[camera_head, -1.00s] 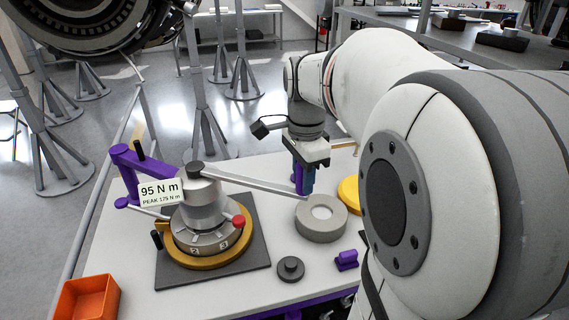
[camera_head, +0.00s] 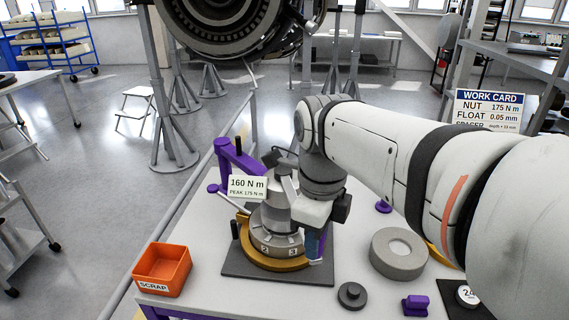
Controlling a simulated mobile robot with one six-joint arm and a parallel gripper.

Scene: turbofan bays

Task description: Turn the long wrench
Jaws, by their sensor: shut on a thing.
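The long wrench (camera_head: 288,187) is mostly hidden behind my arm; only a short part shows near the top of the grey unit. The grey unit (camera_head: 270,220), a stepped cylinder marked 2 and 3, stands in a brass-coloured ring on a dark square plate (camera_head: 240,270). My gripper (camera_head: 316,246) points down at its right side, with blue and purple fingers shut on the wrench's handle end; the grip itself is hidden. A readout (camera_head: 247,187) shows 160 N m, peak 175 N m.
A purple bracket (camera_head: 230,155) stands behind the unit. An orange scrap bin (camera_head: 162,270) is at the front left. A grey ring (camera_head: 398,253), a dark knob (camera_head: 352,295) and a purple block (camera_head: 415,305) lie to the right. A work card (camera_head: 488,108) lists NUT 175 N m.

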